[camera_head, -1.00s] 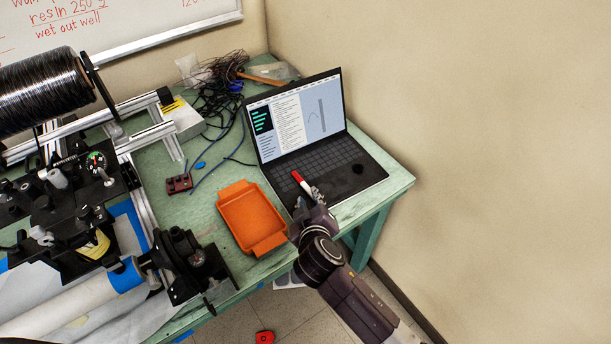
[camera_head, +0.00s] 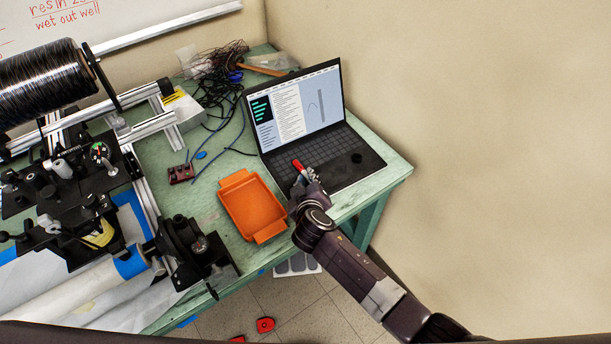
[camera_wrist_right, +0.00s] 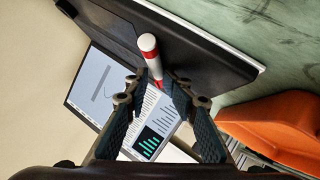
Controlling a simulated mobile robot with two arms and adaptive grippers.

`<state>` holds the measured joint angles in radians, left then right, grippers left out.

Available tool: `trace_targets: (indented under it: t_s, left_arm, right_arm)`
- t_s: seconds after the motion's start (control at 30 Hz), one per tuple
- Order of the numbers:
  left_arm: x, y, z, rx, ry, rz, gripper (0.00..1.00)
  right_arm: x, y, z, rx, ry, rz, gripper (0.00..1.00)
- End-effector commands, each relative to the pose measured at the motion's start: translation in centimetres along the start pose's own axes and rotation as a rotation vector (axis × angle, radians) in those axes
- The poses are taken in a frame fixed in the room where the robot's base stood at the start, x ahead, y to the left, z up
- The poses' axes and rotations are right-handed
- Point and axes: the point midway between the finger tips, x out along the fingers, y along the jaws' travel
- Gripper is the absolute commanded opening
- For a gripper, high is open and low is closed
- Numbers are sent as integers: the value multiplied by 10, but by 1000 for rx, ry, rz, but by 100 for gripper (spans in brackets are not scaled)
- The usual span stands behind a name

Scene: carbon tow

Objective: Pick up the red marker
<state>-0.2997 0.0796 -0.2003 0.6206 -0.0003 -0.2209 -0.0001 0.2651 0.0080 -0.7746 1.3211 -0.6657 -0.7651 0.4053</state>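The red marker (camera_head: 298,166) lies on the laptop's near left part, its red end pointing to the back left. In the right wrist view the marker (camera_wrist_right: 151,57) shows a white body and red ends. My right gripper (camera_head: 308,186) is at the marker's near end and hides part of its white body. In the wrist view the right gripper's fingers (camera_wrist_right: 154,100) are apart, with the laptop screen visible between them. The marker's far end reaches toward the gap between the fingertips. I cannot tell whether either finger touches it. My left gripper is not in view.
The open laptop (camera_head: 337,168) stands near the table's right edge. An orange tray (camera_head: 232,183) is left of my right gripper. A winding machine (camera_head: 75,205) with a black spool fills the left side. Cables and a hammer (camera_head: 262,70) lie at the back.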

Motion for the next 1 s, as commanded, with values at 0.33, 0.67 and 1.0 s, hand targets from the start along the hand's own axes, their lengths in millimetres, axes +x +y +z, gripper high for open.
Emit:
trace_targets:
  t_s: [0.33,0.67,1.0]
  left_arm:
    - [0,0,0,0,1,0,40]
    - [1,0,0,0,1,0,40]
    - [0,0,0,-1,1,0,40]
  right_arm:
    - [1,0,8,-2,-15,1,4]
    - [1,-4,10,-1,-18,-5,1]
    - [-4,-1,4,1,-17,-6,0]
